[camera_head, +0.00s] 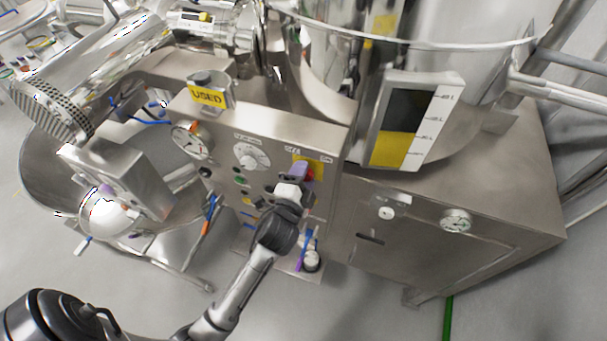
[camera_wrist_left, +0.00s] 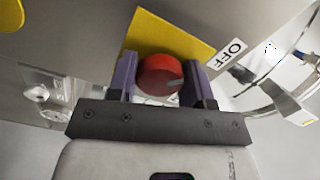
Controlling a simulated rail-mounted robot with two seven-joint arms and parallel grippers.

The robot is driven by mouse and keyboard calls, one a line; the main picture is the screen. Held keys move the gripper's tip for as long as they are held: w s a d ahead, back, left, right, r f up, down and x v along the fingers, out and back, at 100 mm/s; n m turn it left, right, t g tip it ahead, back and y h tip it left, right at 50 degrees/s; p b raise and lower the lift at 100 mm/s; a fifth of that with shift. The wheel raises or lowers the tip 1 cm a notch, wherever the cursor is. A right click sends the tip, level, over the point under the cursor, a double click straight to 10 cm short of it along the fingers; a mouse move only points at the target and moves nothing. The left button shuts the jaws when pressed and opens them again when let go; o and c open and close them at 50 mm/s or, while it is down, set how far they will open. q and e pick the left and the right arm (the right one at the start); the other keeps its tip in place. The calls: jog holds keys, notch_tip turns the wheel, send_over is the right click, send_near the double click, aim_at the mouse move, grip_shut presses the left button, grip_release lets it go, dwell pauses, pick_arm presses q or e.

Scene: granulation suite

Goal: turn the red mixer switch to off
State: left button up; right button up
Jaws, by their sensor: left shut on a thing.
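The red mixer switch (camera_wrist_left: 159,73) is a round knob on a yellow plate (camera_wrist_left: 195,38) in the left wrist view. A label reading OFF (camera_wrist_left: 235,47) is beside the plate at the upper right. A pale mark shows on the knob's lower right. My left gripper (camera_wrist_left: 160,78) has its two purple fingers on either side of the knob and is shut on it. In the head view the left gripper (camera_head: 299,172) reaches the panel's right part, mostly covering the switch; a bit of red (camera_head: 311,174) shows. My right gripper is not in view.
The steel control panel (camera_head: 225,135) also carries a gauge (camera_head: 190,141), a white dial (camera_head: 252,156) and small buttons. A yellow USED sign (camera_head: 207,96) stands on top. A large steel vessel (camera_head: 325,65) with a level scale (camera_head: 415,120) rises behind. Open floor is at lower right.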

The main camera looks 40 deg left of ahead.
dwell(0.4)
pick_arm(q)
jog(key=o, duration=0.9)
jog(key=shift+b+v, duration=1.9)
jog(key=shift+v, duration=5.05)
jog(key=shift+w+n, duration=0.1)
jog(key=shift+n, duration=0.2)
